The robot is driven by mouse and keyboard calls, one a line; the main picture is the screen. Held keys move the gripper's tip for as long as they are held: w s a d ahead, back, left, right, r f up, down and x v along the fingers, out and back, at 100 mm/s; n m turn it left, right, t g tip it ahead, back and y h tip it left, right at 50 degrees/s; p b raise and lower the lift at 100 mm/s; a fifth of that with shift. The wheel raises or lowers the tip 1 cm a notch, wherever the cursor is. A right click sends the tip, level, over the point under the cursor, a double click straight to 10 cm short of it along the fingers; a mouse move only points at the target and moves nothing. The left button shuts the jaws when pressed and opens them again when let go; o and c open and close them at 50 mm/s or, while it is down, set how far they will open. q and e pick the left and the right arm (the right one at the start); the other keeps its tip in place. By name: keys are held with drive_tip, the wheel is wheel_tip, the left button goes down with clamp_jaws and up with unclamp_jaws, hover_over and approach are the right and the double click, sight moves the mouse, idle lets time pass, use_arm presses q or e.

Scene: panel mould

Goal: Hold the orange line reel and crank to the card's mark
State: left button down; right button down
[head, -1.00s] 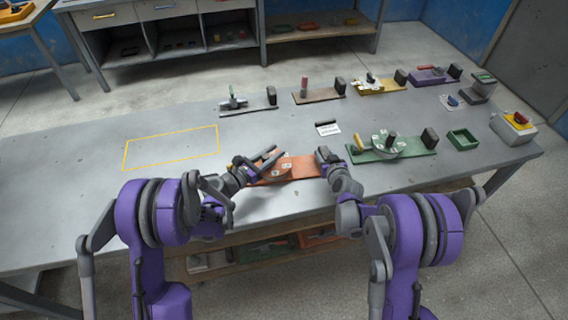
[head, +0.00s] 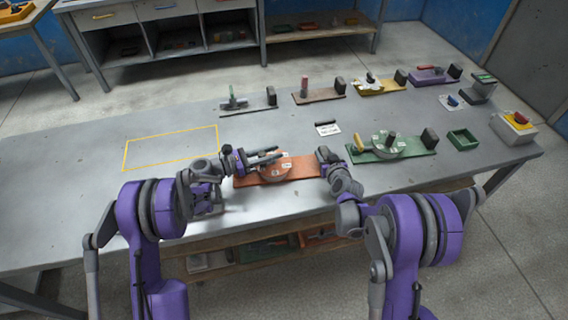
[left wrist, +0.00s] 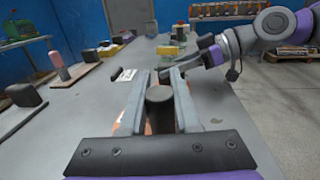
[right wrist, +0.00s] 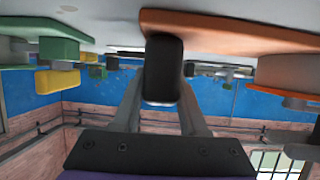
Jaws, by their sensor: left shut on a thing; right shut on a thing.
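The orange line reel (head: 302,166) lies on the table's near side, a flat orange base with a round drum (head: 272,174) bearing pale marks. My left gripper (head: 279,156) reaches over the drum from the left. In the left wrist view it is shut on a dark round crank knob (left wrist: 159,97). My right gripper (head: 323,158) is shut on the dark block at the base's right end; the block (right wrist: 164,72) shows between its fingers in the right wrist view. The white card (head: 328,129) lies behind the reel; its writing is too small to read.
A green reel (head: 385,148) stands close to the right of my right gripper. Several other reels, including a yellow one (head: 378,86), line the table's back. A green tray (head: 463,139) and a switch box (head: 514,128) are at right. The yellow-outlined area (head: 171,148) is empty.

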idle(0.3)
use_arm(q)
drive_tip(key=m+g, duration=0.1)
drive_tip(key=g, duration=0.1)
drive_tip(key=m+g+h, duration=0.1)
drive_tip(key=g, duration=0.1)
drive_tip(key=m+g, duration=0.2)
drive_tip(key=shift+w+a+h, duration=0.1)
drive_tip(key=shift+a+h, duration=0.2)
drive_tip(key=shift+a, duration=0.05)
drive_tip(key=c, duration=0.6)
unclamp_jaws()
